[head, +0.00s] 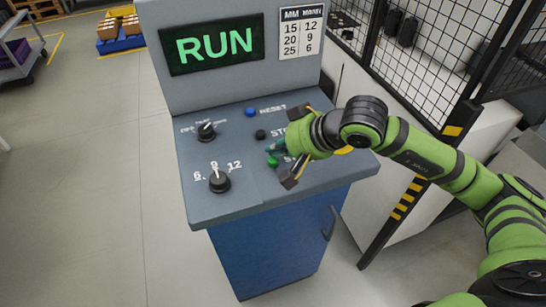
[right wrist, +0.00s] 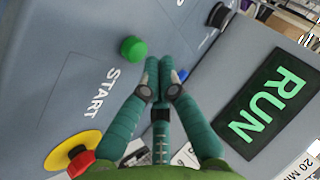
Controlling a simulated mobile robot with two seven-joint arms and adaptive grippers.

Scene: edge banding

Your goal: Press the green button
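The green button (head: 271,162) is on the sloped grey control panel (head: 240,205). In the right wrist view the green button (right wrist: 133,48) is a round raised cap near the START label. My right gripper (head: 273,148) is over the panel right by the button. In the right wrist view its two fingertips (right wrist: 159,68) are together with nothing between them, just to the right of the button. I cannot tell whether they touch it. The display (head: 214,45) reads RUN in green. My left gripper is not in view.
A blue button (head: 250,112), a black button (head: 260,134) and two black knobs (head: 206,131) (head: 219,182) are on the panel. A red emergency stop on a yellow base (right wrist: 75,155) is near the gripper. A mesh fence (head: 440,50) stands at right.

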